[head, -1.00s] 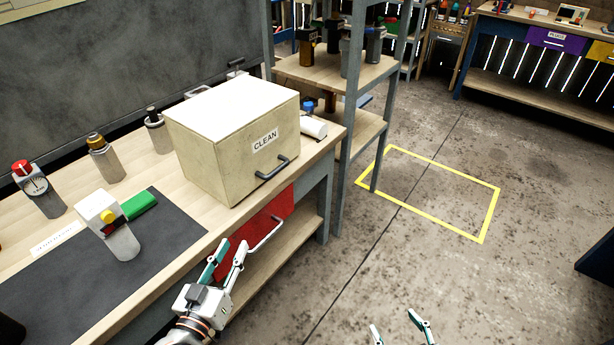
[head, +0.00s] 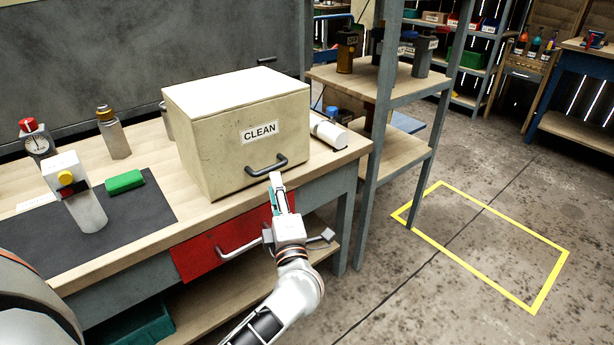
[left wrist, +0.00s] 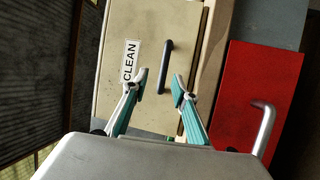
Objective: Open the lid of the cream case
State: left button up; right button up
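The cream case (head: 225,145), labelled CLEAN, stands on the workbench with its white-topped lid (head: 235,88) shut. A dark bar handle (head: 267,166) is on its front. My left gripper (head: 278,185) is just in front of and below this handle. In the left wrist view the left gripper (left wrist: 160,84) is open and empty, its fingertips apart. There the handle (left wrist: 166,67) lies just beyond the fingertips, in line with the gap. I cannot tell whether they touch it. My right gripper is not in view.
A red drawer (head: 205,250) with a metal handle is under the bench top, close to my left gripper. A white bottle (head: 328,134) lies right of the case. A grey shelf rack (head: 390,90) stands further right. The floor inside the yellow outline (head: 490,240) is clear.

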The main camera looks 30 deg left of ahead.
aim_at(272, 169)
pick_arm(q)
jog(key=shift+f+b+x, duration=0.25)
jog(key=shift+x, duration=1.7)
jog(key=shift+f+b+x, duration=0.2)
jog(key=shift+x, duration=1.75)
jog(key=shift+w, duration=0.15)
grip_shut()
